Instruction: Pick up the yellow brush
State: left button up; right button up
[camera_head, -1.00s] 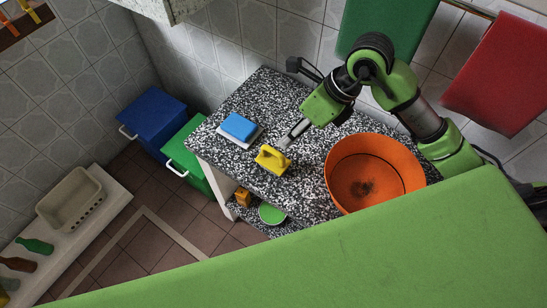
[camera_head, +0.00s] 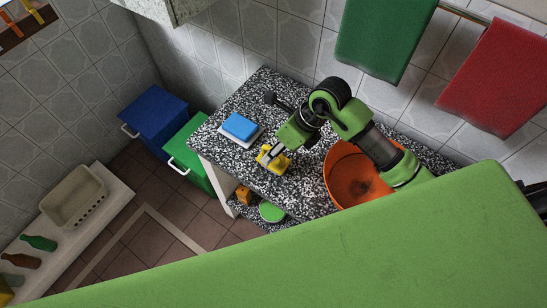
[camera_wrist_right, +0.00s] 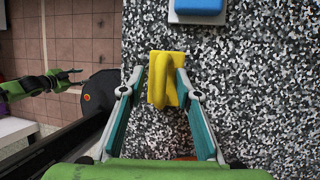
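The yellow brush (camera_head: 268,160) lies on the speckled counter (camera_head: 305,178), near its front edge. My right gripper (camera_head: 274,153) is at the brush and partly covers it in the head view. In the right wrist view, the brush (camera_wrist_right: 164,82) shows between the tips of the two teal fingers (camera_wrist_right: 160,80). The fingers are spread, with a gap at the left finger and the right finger close beside the brush. I cannot tell whether it touches. My left gripper (camera_wrist_right: 72,77) shows small at the left of the wrist view; its finger state is unclear.
A blue sponge (camera_head: 240,126) on a white dish (camera_head: 254,138) is left of the brush. An orange basin (camera_head: 342,178) stands at the right, partly behind my arm. A green bowl (camera_head: 271,212) and an orange block (camera_head: 243,195) sit on the lower shelf.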

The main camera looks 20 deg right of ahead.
grip_shut()
jog(key=shift+r, duration=0.15)
jog(key=shift+r, duration=0.2)
notch_tip(320, 180, up, 2)
jog(key=shift+w+r+b, duration=0.1)
jog(key=shift+b, duration=0.6)
jog(key=s+r+p, duration=0.8)
jog(key=s+r, duration=0.2)
jog(key=s, duration=0.4)
jog(key=shift+s+d+p, duration=0.15)
jog(key=shift+p, duration=0.25)
